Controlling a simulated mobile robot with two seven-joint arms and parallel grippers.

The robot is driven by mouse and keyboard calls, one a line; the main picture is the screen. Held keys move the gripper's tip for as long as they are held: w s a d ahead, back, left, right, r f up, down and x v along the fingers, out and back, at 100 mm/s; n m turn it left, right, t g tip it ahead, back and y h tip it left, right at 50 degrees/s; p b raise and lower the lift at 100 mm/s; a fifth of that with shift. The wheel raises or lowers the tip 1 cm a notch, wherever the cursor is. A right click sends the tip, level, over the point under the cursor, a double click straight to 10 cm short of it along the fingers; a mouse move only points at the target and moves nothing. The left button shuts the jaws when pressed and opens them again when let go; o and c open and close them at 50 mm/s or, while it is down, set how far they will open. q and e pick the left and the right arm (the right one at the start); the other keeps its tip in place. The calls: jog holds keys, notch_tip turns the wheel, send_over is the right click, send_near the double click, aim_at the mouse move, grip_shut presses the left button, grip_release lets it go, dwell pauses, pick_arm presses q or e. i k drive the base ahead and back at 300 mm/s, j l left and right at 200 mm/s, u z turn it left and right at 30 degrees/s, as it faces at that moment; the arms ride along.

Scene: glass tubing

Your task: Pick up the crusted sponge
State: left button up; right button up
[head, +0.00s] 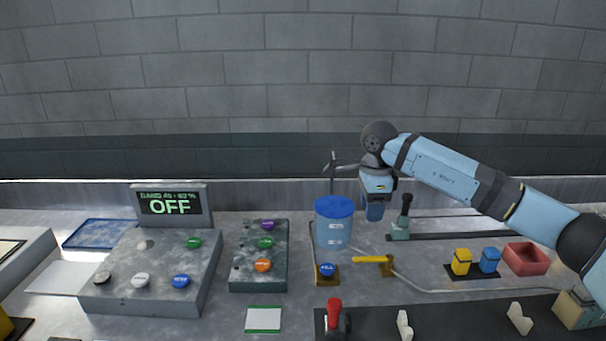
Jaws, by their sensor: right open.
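I cannot pick out the crusted sponge for sure. A small beige block with a darker top (578,309) sits at the lower right edge. A flat white pad with green edges (263,319) lies at the front centre. Neither shows a clear crust at this size. My right gripper (375,212) points down behind and right of the blue-lidded container, apart from both pieces. It is open, with nothing seen between its fingers. My left gripper is not in view.
A blue-lidded container (334,226) stands mid-bench. Button consoles (150,270) and an OFF display (170,206) stand left. A yellow-handled valve (374,260), yellow block (461,262), blue block (489,260) and red tray (526,258) lie right. A dark strip (460,312) with levers runs along the front.

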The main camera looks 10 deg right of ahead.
aim_at(581, 294)
jog(key=k, duration=1)
